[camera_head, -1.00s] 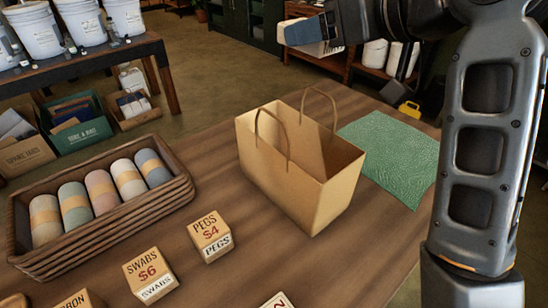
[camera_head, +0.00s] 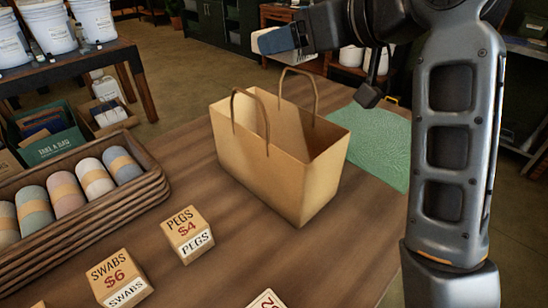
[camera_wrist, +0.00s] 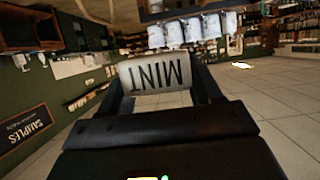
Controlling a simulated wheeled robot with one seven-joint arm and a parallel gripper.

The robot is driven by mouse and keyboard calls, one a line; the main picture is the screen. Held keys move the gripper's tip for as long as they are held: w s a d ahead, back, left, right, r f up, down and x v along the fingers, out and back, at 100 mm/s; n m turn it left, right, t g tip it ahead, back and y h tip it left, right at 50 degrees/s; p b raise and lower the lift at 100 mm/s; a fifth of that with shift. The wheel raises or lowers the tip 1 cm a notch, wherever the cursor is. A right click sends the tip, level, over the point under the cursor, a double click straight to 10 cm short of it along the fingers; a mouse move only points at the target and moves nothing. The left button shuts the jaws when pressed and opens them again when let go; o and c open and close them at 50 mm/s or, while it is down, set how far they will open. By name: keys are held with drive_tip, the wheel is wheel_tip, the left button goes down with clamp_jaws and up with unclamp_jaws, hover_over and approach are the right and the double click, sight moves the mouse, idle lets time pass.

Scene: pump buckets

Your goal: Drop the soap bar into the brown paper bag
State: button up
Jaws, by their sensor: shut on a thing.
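The brown paper bag (camera_head: 280,165) stands upright and open on the wooden table, with its two handles raised. My gripper (camera_head: 277,41) is at the top of the head view, high up and beyond the bag in the picture, apart from it. In the wrist view, my gripper (camera_wrist: 160,92) is shut on a pale soap bar (camera_wrist: 155,74). The bar carries the word MINT, upside down in that view. The inside bottom of the bag is hidden.
A wicker tray (camera_head: 110,220) of wrapped rolls is on the left. PEGS (camera_head: 187,235) and SWABS (camera_head: 119,278) price blocks stand in front of the bag. A green mat (camera_head: 372,148) lies behind it on the right. White buckets (camera_head: 95,20) stand on another table.

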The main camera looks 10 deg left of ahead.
drive_tip(key=o, duration=1.2)
drive_tip(key=shift+d, duration=0.1)
drive_tip(key=v, duration=0.7)
drive_tip(key=shift+s+d+r+b, duration=0.2)
drive_tip(key=shift+b, duration=0.25)
